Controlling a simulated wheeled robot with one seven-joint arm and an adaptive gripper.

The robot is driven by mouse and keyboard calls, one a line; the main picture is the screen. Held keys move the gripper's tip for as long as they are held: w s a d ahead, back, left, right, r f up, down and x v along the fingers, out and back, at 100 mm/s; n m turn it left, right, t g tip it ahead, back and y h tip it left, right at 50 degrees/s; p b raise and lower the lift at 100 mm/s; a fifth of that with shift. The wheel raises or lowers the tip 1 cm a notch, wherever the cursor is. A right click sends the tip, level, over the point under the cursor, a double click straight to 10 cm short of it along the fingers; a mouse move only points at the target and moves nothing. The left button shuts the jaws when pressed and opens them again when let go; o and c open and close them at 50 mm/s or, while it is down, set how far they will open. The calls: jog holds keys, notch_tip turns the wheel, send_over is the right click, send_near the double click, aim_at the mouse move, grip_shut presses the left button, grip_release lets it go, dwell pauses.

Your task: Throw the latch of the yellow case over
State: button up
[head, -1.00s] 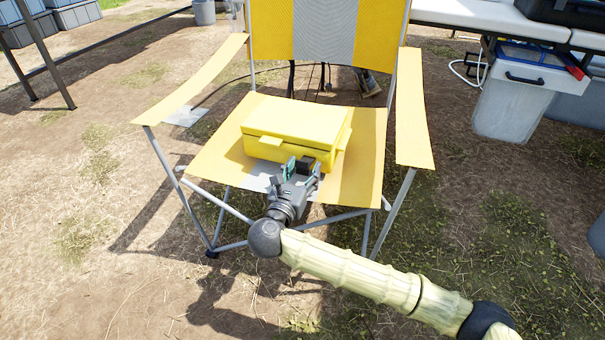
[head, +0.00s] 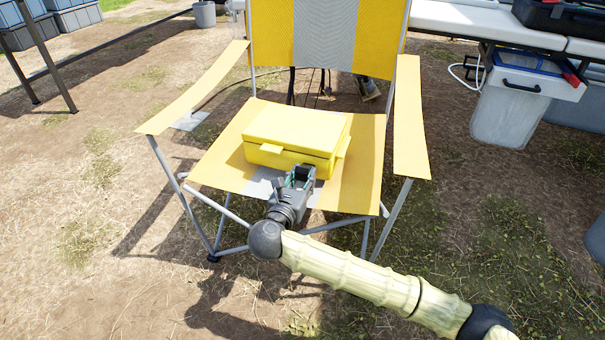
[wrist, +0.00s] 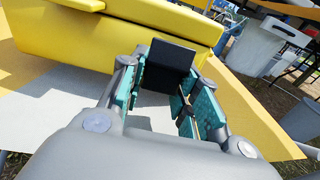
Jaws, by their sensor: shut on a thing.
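The yellow case (head: 297,132) lies closed on the seat of a folding chair. It also shows at the upper left of the wrist view (wrist: 115,38). Its black latch (wrist: 171,64) is a flat dark plate at the case's front, standing out between my fingers. My gripper (head: 300,174) is at the front of the case, coming in from the near side. In the wrist view its teal-padded fingers (wrist: 165,92) stand on both sides of the latch and are shut on it. The exact contact at the fingertips is partly hidden.
The chair's armrests (head: 409,120) rise on both sides of the seat. Bare seat (head: 225,165) lies left of the case. A grey bin (head: 512,110) stands under a table at the right. The ground before the chair is clear.

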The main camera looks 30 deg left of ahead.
aim_at(302, 168)
jog(key=shift+r+g+h+p, duration=0.4)
jog(key=shift+r+g+p, duration=0.9)
jog(key=shift+p, duration=3.2)
jog(key=g+p, duration=0.1)
jog(key=p, duration=0.1)
jog(key=g+p, duration=0.1)
jog(key=p, duration=0.2)
jog(key=r+g+p, duration=0.1)
jog(key=p, duration=0.1)
jog(key=shift+w+h+p, duration=0.25)
jog(key=shift+h+p, duration=0.05)
jog(key=g+p, duration=0.1)
jog(key=p, duration=0.1)
jog(key=g+p, duration=0.1)
jog(key=p, duration=0.2)
jog(key=shift+w+a+r+h+p, duration=0.1)
jog(key=shift+w+r+h+p, duration=0.15)
jog(key=shift+r+h+p, duration=0.1)
jog(key=shift+g+p, duration=0.4)
jog(key=shift+p, duration=0.35)
jog(key=shift+w+f+g+p, duration=0.1)
jog(key=shift+w+g+p, duration=0.1)
jog(key=shift+g+p, duration=0.5)
jog(key=o, duration=1)
